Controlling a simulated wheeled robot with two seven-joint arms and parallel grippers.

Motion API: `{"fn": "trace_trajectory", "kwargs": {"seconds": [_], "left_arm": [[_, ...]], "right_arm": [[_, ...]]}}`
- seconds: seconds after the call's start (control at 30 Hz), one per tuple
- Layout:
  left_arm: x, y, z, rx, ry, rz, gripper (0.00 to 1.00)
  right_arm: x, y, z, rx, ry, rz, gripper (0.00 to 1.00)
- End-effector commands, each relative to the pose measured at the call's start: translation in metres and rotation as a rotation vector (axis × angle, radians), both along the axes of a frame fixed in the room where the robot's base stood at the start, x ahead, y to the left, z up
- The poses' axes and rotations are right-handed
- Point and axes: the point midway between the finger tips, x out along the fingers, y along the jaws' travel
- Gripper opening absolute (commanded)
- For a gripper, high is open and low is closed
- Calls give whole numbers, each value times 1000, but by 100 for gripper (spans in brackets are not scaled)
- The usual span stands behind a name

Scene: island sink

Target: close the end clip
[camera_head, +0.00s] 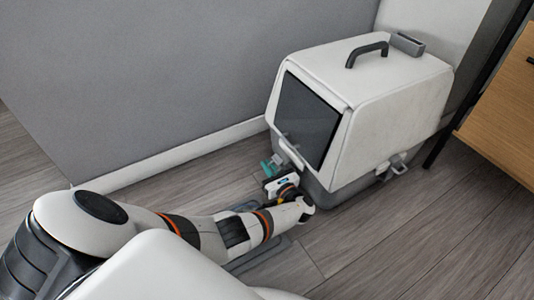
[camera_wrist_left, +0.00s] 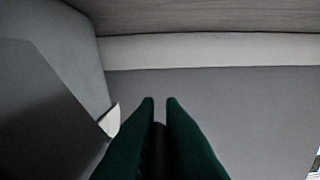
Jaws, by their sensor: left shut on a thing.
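The white pet box (camera_head: 385,110) with a grey base stands on the floor, its dark front panel (camera_head: 306,118) facing left. My left gripper (camera_head: 270,165), with teal fingers, is at this end, against or just beside the clip. In the left wrist view its fingers (camera_wrist_left: 160,102) are close together with a narrow gap. A white tip (camera_wrist_left: 110,120) shows left of them, against a dark grey surface. The exact contact is hidden. My right gripper is out of view.
A side clip (camera_head: 393,167) sticks out from the box's right side. The box has a dark top handle (camera_head: 367,53). A grey wall (camera_head: 160,80) with a white baseboard stands behind and left. A wooden cabinet (camera_head: 505,100) is at right.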

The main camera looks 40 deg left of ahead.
Motion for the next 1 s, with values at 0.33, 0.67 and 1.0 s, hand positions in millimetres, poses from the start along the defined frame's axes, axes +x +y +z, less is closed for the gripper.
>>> {"fn": "trace_trajectory", "kwargs": {"seconds": [0.33,0.67,1.0], "left_arm": [[5,0,11,2,0,2,0],[6,-1,12,1,-2,1,0],[5,-1,11,2,-1,0,18]], "right_arm": [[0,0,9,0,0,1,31],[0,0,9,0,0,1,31],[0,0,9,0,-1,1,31]]}}
